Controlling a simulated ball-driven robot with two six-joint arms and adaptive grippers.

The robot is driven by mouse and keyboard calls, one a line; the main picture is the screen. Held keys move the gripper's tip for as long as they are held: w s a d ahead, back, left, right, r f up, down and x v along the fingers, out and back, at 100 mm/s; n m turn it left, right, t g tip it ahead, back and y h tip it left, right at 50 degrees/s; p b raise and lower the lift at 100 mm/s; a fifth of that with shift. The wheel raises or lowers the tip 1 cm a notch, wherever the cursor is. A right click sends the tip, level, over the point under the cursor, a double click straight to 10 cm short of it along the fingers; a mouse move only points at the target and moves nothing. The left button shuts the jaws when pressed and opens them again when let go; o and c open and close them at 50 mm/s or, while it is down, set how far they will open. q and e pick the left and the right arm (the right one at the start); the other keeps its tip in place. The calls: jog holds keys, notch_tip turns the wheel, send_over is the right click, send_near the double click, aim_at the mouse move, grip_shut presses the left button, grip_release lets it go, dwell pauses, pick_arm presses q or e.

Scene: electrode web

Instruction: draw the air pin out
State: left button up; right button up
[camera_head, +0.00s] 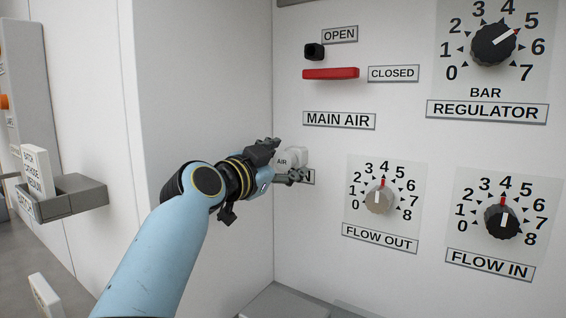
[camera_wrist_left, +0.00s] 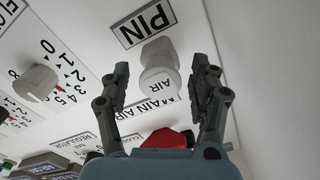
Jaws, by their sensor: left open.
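The air pin (camera_head: 296,157) is a pale white knob marked AIR on the white panel, beneath the MAIN AIR label. In the left wrist view the air pin (camera_wrist_left: 158,79) stands out from the panel beside the PIN label. My left gripper (camera_head: 283,160) is open in front of the pin. In the wrist view its two fingers appear on either side of the pin, with gaps showing. I cannot tell how far the fingertips reach along it. The gripper partly hides the pin and its label in the head view. My right gripper is not in view.
The red MAIN AIR handle (camera_head: 331,73) is above, pointing to CLOSED. The FLOW OUT knob (camera_head: 379,197), FLOW IN knob (camera_head: 502,220) and REGULATOR knob (camera_head: 493,44) are to the right. A grey holder (camera_head: 75,199) with a white card is at left. A side wall stands close left of the pin.

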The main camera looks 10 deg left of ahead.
pick_arm(q)
jog(key=v, duration=1.2)
jog(key=shift+f, duration=0.1)
